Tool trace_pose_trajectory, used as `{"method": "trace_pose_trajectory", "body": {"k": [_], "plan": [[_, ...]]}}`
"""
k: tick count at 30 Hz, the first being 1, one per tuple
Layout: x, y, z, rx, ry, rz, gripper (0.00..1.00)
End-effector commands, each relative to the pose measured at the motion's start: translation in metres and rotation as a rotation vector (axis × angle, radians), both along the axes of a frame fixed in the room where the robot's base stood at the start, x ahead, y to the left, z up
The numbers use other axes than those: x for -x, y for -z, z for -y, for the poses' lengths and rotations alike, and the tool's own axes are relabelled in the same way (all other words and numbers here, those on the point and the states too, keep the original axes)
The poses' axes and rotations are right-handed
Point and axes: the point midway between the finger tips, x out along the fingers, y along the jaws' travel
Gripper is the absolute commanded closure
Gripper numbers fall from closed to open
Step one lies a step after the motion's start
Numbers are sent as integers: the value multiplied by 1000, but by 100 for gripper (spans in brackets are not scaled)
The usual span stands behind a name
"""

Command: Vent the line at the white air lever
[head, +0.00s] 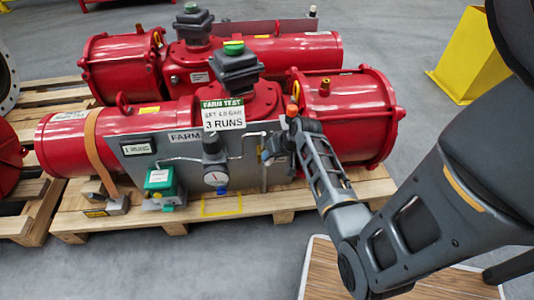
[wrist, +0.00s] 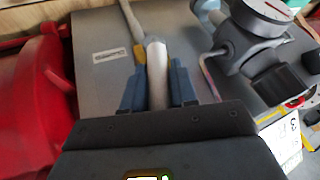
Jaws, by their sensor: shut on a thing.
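The white air lever (wrist: 157,72) stands out from the grey panel in the wrist view, with a yellowish fitting at its far end. My gripper (wrist: 158,88) has its two blue fingers on either side of the lever and is shut on it. In the head view my gripper (head: 272,150) is at the right part of the grey panel (head: 245,172), right of the round gauge (head: 215,179). The lever itself is hidden there behind my gripper and wrist.
Red actuators (head: 345,105) lie on a wooden pallet (head: 285,203). A sign (head: 222,114) reads "3 RUNS". A green box (head: 160,181) stands at the panel's left. A regulator (wrist: 255,22) is close right of my fingers in the wrist view. A yellow stand (head: 465,55) is at the back right.

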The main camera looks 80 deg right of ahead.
Motion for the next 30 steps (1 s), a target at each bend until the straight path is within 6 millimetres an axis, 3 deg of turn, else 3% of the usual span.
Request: {"method": "trace_pose_trajectory", "body": {"k": [15,30], "plan": [[29,26,13,-187,5,455,100],[43,54,19,-365,1,886,100]]}}
